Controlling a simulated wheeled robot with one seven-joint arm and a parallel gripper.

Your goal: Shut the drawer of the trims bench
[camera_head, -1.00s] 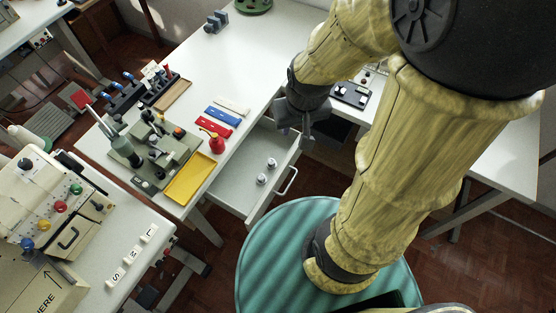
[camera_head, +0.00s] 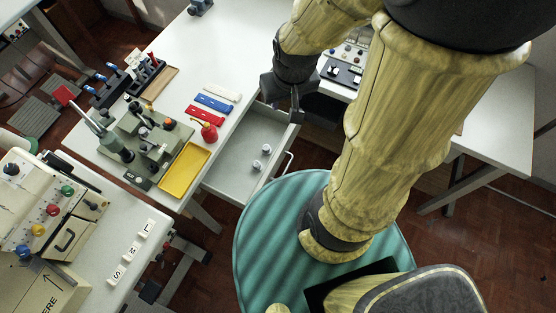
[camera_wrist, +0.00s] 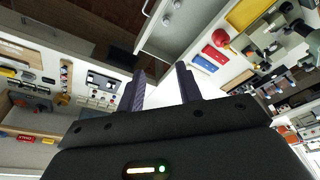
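The white trims bench (camera_head: 205,68) stands at the upper middle of the head view. Its grey drawer (camera_head: 232,172) is pulled out on the side facing me, with a bar handle (camera_head: 288,164) on its front. Two small metal knob-like pieces (camera_head: 261,156) lie in it. My gripper (camera_head: 292,108) is above the drawer's far right corner, and I see no contact with the handle. In the wrist view, my gripper's fingers (camera_wrist: 160,88) are apart with nothing between them. The drawer (camera_wrist: 187,28) and its handle (camera_wrist: 146,8) show at the top there.
On the bench are a yellow tray (camera_head: 185,170), a red oil can (camera_head: 208,131), a green machine (camera_head: 145,140) and coloured strips (camera_head: 213,103). A teal round surface (camera_head: 270,235) lies below the drawer. A second white table (camera_head: 495,125) stands to the right.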

